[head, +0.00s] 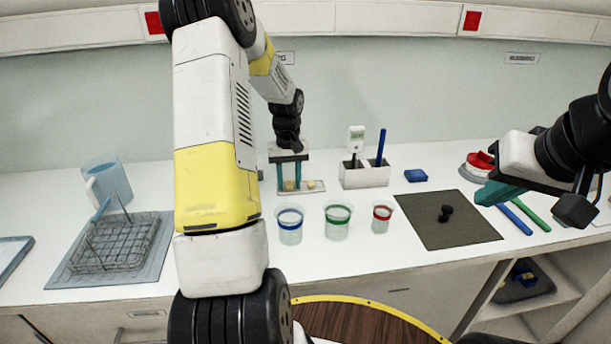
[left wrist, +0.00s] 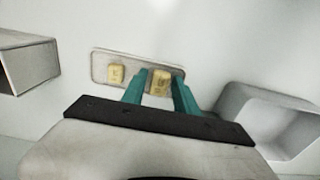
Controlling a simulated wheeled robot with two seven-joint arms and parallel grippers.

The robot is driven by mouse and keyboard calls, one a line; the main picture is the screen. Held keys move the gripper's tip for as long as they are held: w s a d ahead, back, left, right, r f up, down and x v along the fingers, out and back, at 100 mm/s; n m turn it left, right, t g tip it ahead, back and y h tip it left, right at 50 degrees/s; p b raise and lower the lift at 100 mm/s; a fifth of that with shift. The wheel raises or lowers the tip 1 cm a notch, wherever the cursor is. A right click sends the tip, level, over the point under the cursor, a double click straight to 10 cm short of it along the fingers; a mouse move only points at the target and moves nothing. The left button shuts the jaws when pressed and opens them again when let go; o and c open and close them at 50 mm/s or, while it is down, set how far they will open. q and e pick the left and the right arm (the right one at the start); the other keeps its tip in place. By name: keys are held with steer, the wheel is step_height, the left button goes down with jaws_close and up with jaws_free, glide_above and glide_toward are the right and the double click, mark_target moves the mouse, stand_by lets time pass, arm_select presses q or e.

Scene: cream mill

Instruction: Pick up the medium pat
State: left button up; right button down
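A small pale tray (head: 316,187) stands on the counter below my left gripper and holds yellow pats. In the left wrist view, one pat (left wrist: 160,83) is between my left fingers and another pat (left wrist: 115,74) lies to its left on the tray (left wrist: 100,60). The pat between the fingers looks larger; any third pat may be hidden behind the fingers. My left gripper (head: 290,183) points down with its teal fingers apart, astride the pat, with small gaps visible. My right gripper (head: 484,197) is at the right above the counter; its teal fingers overlap in view.
A pale holder (head: 366,176) with a white device and blue stick stands right of the tray. Three banded cups (head: 290,226) (head: 337,222) (head: 382,217) stand in front. A dark mat (head: 440,232) with a black object lies right. A wire rack (head: 115,248) is far left.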

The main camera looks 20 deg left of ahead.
arm_select(q)
steer(key=shift+c, duration=0.3)
jaws_close()
steer(key=shift+r, duration=0.1)
steer(key=shift+r, duration=0.5)
step_height(320, 180, up, 2)
steer(key=shift+r, duration=0.15)
steer(key=s+a, duration=0.2)
steer(key=s, duration=0.2)
steer(key=s+a+r, duration=0.1)
steer(key=s+a, duration=0.2)
steer(key=s, duration=0.2)
steer(key=s+a, duration=0.2)
steer(key=s, duration=0.3)
steer(key=shift+a+r, duration=0.3)
steer(key=shift+a, duration=0.05)
